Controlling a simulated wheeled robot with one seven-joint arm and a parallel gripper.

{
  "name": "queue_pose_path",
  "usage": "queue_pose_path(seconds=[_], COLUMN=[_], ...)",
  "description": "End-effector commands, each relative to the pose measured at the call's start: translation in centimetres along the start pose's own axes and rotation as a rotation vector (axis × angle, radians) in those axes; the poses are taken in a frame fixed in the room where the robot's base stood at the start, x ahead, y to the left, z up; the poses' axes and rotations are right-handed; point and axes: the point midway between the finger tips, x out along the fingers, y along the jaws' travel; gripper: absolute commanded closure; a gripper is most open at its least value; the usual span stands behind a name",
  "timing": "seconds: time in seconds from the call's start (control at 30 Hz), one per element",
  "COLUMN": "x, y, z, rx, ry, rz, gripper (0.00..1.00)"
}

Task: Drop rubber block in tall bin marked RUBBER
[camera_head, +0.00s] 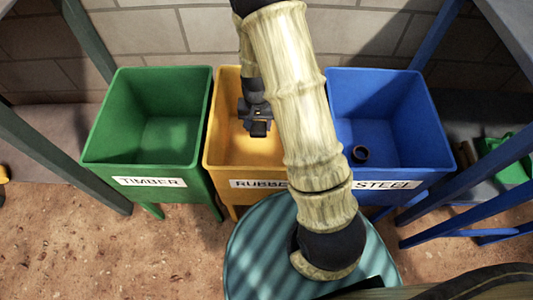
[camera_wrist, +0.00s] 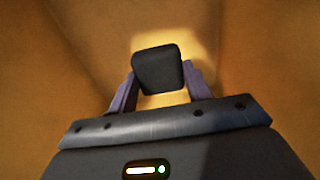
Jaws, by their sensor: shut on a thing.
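The tall yellow bin (camera_head: 222,142) stands in the middle, its RUBBER label (camera_head: 256,184) partly hidden behind my arm. My gripper (camera_head: 260,128) reaches down over the yellow bin's opening. In the wrist view my gripper (camera_wrist: 158,88) is shut on the black rubber block (camera_wrist: 158,70), which sits between the two fingertips. Yellow-orange bin walls surround the block in the wrist view. In the head view the block (camera_head: 259,129) shows small and dark at the gripper's lower end. I cannot tell exactly how far it is above the bin floor.
A green bin (camera_head: 113,130) marked TIMBER stands close on the left and looks empty. Blue frame legs flank the right side. A block wall (camera_head: 140,35) rises behind.

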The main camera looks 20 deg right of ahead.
Motion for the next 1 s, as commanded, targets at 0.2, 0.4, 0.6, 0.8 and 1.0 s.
queue_pose_path(seconds=[0.2,0.4,0.6,0.8,1.0], x=[3.6,5.1,4.9,6.7,9.8], y=[0.0,0.0,0.0,0.0,0.0], z=[0.0,0.0,0.0,0.0,0.0], rx=[0.001,-0.001,0.000,0.000,0.000], ry=[-0.002,0.000,0.000,-0.002,-0.001], rz=[0.001,0.000,0.000,0.001,0.000], gripper=[0.79,0.79,0.79,0.79,0.79])
